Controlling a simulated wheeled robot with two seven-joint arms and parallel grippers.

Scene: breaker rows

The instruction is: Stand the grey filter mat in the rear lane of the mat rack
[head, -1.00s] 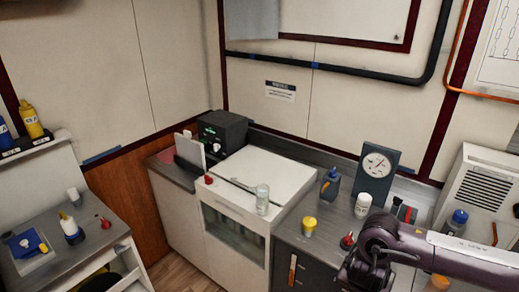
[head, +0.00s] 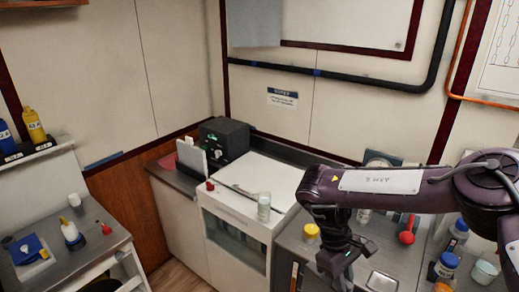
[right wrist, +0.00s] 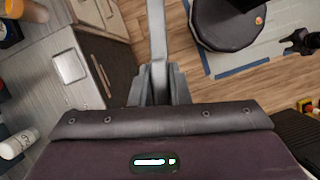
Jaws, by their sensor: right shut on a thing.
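My right gripper (head: 343,276) hangs over the front of the right-hand counter in the head view, with its tips near the bottom edge. In the right wrist view, my right gripper (right wrist: 158,88) is shut on a narrow grey strip, which I take to be the grey filter mat (right wrist: 156,28) seen edge-on. It runs from between the fingers to the top edge; its faces and far end are hidden. I cannot make out the mat in the head view. I cannot pick out the mat rack or its rear lane for certain.
A clear jar (head: 264,208) stands on the white cabinet (head: 255,180). A dark box (head: 224,138) stands in the back corner. Floor shows below the gripper in the wrist view.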

